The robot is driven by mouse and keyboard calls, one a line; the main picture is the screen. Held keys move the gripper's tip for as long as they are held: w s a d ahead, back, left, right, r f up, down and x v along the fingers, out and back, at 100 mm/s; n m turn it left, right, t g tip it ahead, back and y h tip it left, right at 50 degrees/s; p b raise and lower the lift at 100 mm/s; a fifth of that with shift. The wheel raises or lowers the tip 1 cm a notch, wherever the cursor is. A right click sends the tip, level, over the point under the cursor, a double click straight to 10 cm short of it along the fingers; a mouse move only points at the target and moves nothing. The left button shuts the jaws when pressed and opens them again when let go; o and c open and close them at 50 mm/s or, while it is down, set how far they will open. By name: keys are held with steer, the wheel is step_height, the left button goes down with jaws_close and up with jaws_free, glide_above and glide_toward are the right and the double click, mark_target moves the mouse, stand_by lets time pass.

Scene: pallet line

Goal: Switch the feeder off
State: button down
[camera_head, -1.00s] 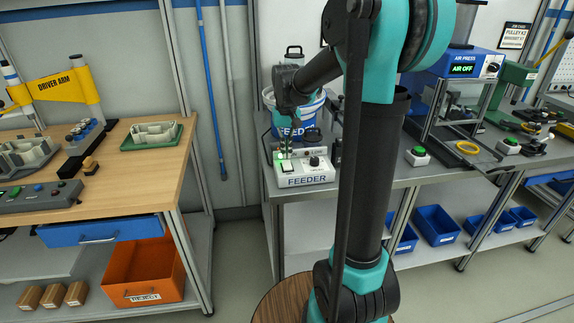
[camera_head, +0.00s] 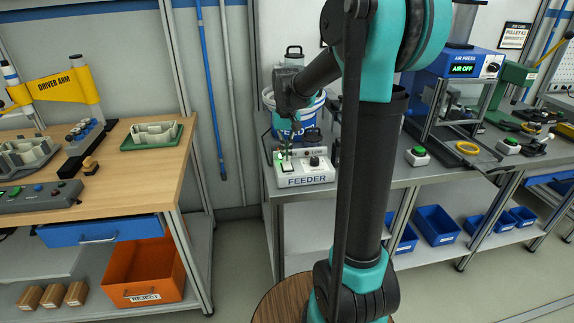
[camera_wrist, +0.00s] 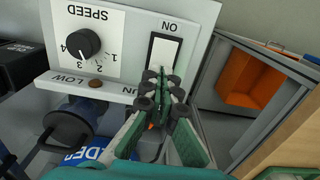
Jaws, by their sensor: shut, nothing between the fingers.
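The feeder control box (camera_head: 306,180) is a white box marked FEEDER, on the left end of the grey bench. Its white rocker switch (camera_wrist: 162,52) sits in a dark frame in the wrist view, with a label that looks like ON beside it. The black speed knob (camera_wrist: 83,43) is left of the switch there. My gripper (camera_wrist: 160,78) is shut and empty, its fingertips at the switch's lower end in the wrist view. They hide that end; I cannot tell whether they touch it. In the head view my gripper (camera_head: 287,157) points down over the switch.
A feeder bucket (camera_head: 299,117) stands behind the box. An air press (camera_head: 463,66) showing AIR OFF and a green button (camera_head: 418,151) are to the right. An orange reject bin (camera_head: 143,272) is under the wooden table on the left.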

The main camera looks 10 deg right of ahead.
steer(key=shift+f, duration=0.6)
stand_by(0.3)
steer(key=shift+r, duration=3.55)
steer(key=s+d+f+t, duration=0.2)
steer(key=s+f, duration=0.6)
steer(key=s, duration=0.3)
steer(key=s+d+f+t, duration=0.2)
steer(key=s+f, duration=0.7)
steer(key=s, duration=0.2)
